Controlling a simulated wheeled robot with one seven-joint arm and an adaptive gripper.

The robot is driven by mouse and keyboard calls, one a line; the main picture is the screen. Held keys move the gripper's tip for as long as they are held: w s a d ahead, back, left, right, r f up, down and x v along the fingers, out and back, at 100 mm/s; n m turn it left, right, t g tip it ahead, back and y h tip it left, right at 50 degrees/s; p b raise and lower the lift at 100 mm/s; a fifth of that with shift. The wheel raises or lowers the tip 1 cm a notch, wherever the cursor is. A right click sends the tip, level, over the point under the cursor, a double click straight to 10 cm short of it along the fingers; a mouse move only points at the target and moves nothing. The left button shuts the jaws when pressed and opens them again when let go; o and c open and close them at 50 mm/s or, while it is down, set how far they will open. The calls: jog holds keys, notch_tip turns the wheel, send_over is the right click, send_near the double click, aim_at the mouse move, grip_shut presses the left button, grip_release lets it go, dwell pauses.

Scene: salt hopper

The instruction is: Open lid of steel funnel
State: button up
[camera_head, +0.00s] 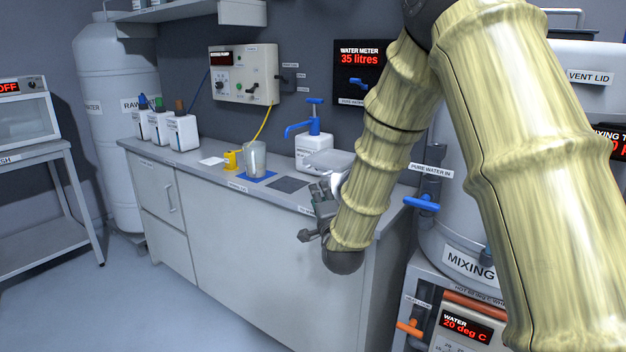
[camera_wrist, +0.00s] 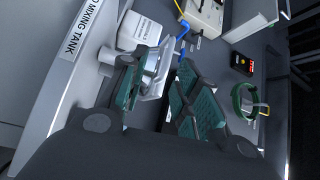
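A white pump bottle (camera_head: 312,143) with a blue top stands behind the grey piece. A glass beaker (camera_head: 255,158) stands left on a blue mat. The mixing tank (camera_head: 470,240) and the pure water valve (camera_head: 422,203) are close at right. Floor left of the counter is clear.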

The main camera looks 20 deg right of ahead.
aim_at(314, 173)
jog(key=w+r, duration=0.1)
jog(key=w, duration=0.2)
jog(key=w+d, duration=0.1)
jog(key=w, duration=0.3)
jog(key=w+r+p, duration=0.1)
jog(key=w, duration=0.3)
jog(key=shift+d+r, duration=0.15)
jog(key=shift+r, duration=0.2)
jog(key=shift+c, duration=0.2)
grip_shut()
